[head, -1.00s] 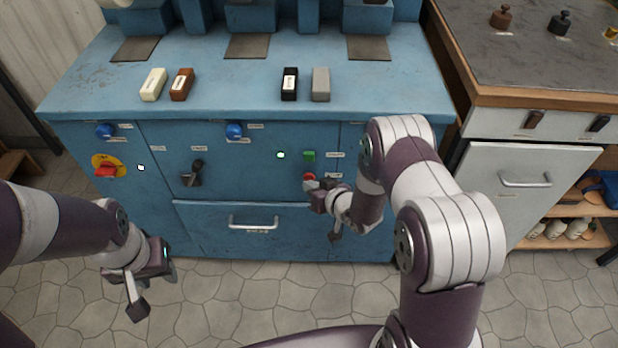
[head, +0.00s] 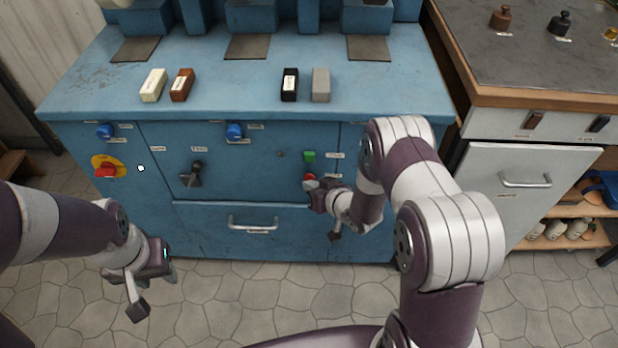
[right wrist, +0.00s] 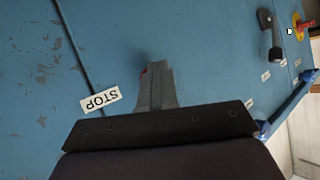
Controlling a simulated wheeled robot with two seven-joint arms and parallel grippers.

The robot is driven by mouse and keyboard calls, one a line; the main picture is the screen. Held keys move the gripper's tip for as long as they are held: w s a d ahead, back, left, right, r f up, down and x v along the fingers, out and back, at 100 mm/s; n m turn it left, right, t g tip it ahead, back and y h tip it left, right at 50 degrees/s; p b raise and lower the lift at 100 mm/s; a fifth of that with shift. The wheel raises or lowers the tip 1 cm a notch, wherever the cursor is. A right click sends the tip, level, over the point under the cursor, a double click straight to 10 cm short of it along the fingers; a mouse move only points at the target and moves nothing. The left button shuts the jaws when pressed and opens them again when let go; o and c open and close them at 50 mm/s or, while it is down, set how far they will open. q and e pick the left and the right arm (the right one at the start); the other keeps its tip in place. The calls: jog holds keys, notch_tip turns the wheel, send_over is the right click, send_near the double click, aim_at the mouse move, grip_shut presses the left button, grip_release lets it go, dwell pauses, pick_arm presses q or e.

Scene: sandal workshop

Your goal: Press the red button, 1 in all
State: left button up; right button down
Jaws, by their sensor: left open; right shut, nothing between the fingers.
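The red button (head: 309,177) is on the blue machine's front panel, just below a green button (head: 309,156). My right gripper (head: 311,186) is shut and empty, with its fingertips at the red button and partly covering it. In the right wrist view, the shut fingers (right wrist: 154,82) point at the panel. Only a sliver of the red button (right wrist: 144,71) shows beside their tips, and a STOP label (right wrist: 101,101) is to the left. I cannot tell how far the button is pushed in. My left gripper (head: 170,273) is open and empty, low in front of the machine's left side.
A small lamp (head: 281,155) left of the green button is dark. A red knob on a yellow plate (head: 105,168), a black lever switch (head: 194,174) and a drawer handle (head: 253,223) are also on the front. Several small blocks lie on the blue top (head: 235,98).

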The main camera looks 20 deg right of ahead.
jog(key=shift+s+a, duration=0.2)
jog(key=shift+s, duration=0.4)
jog(key=shift+s+a+p, duration=0.25)
jog(key=shift+s+p, duration=0.1)
jog(key=shift+s, duration=0.45)
jog(key=shift+s+a+p, duration=0.2)
jog(key=shift+s+p, duration=0.1)
jog(key=shift+s, duration=0.55)
jog(key=shift+s+a+p, duration=0.25)
jog(key=shift+s+p, duration=0.1)
jog(key=shift+s, duration=0.45)
